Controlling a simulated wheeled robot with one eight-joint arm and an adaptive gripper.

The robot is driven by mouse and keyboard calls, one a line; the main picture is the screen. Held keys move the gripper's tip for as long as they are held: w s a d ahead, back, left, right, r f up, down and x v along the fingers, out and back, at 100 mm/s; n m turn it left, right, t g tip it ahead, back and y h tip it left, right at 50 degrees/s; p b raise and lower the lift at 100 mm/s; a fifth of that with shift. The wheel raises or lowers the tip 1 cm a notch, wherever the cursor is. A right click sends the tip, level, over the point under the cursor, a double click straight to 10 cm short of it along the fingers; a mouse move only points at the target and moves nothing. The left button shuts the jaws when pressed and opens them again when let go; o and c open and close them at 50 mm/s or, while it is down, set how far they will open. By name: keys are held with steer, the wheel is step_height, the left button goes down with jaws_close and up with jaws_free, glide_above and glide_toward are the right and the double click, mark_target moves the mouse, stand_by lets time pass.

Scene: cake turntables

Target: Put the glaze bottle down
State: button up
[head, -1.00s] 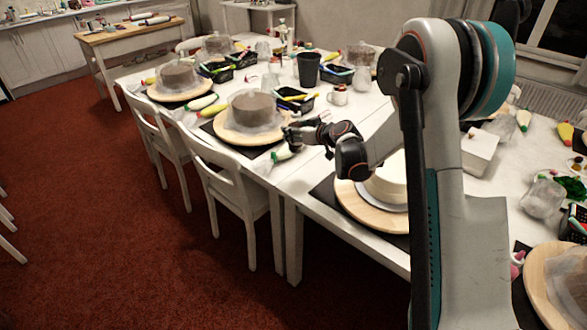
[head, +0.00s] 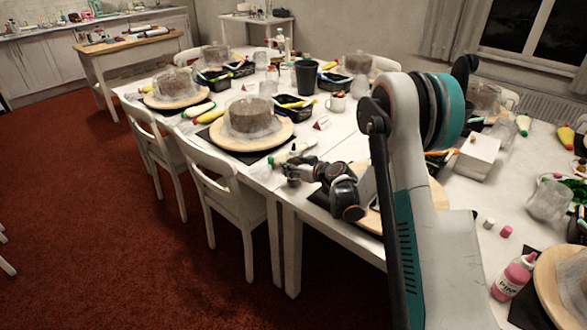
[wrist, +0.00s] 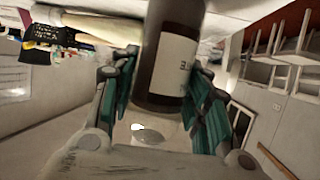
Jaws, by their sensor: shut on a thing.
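The glaze bottle is a dark brown bottle with a white label (wrist: 164,60), seen large in the wrist view. My gripper (wrist: 165,90) is shut on it, with a teal finger on each side. The bottle's upper part is cut off by the frame edge. In the head view my gripper (head: 292,172) is low over the near edge of the long white table (head: 270,178), right of a cake turntable (head: 278,134).
A covered brown cake (head: 250,117) stands on the turntable to the left. Beyond are black trays (head: 293,105), a mug (head: 337,102) and a dark cup (head: 307,76). A pink bottle (head: 513,277) stands at lower right.

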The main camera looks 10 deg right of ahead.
steer(key=o, duration=0.7)
